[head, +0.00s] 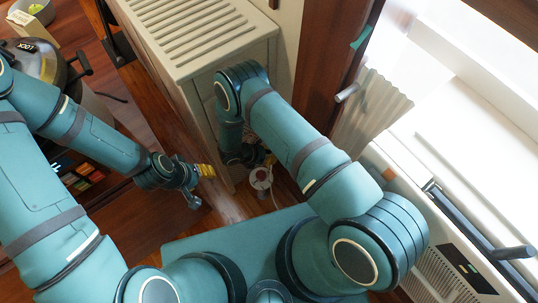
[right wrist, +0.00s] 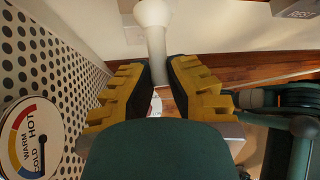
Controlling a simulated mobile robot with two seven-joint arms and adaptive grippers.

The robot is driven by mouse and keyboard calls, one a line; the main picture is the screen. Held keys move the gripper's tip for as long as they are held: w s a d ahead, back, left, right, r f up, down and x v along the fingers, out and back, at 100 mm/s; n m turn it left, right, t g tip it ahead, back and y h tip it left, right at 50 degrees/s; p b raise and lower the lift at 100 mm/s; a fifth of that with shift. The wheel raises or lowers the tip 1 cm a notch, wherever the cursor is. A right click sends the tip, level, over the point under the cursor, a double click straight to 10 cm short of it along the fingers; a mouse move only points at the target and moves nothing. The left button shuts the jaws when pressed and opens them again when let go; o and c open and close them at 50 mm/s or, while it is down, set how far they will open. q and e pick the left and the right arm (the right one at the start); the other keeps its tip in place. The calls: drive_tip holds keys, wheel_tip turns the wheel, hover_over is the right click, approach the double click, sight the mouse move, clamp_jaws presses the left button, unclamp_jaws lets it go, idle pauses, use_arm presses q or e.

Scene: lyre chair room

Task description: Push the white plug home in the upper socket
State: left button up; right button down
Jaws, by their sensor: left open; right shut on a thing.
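The white plug (right wrist: 156,45) stands between the yellow-padded fingers of my right gripper (right wrist: 159,82) in the right wrist view. My right gripper is shut on its narrow body, and its wider end points to the top edge of the picture. In the head view my right gripper is low beside the cream cabinet, mostly hidden by my own arm. I cannot make out the upper socket, nor whether the plug touches it. A pale square plate (right wrist: 133,35) shows faintly on the wall beside the plug. My left gripper (head: 200,186) is open and empty above the wooden floor.
The slatted cream cabinet (head: 205,35) stands close to my right arm. A round white object (head: 261,178) is low beside it. A hot-cold dial (right wrist: 33,140) and a perforated panel (right wrist: 50,60) are at left in the wrist view. A dark pot (head: 35,60) is at far left.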

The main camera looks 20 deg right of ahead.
drive_tip(key=shift+w+d, duration=0.25)
drive_tip(key=shift+d, duration=0.45)
idle(0.4)
drive_tip(key=c, duration=1)
unclamp_jaws()
drive_tip(key=shift+a+r, duration=0.1)
drive_tip(key=v, duration=1.1)
drive_tip(key=shift+a+r, duration=0.25)
drive_tip(key=shift+r, duration=0.05)
drive_tip(key=shift+s, duration=0.1)
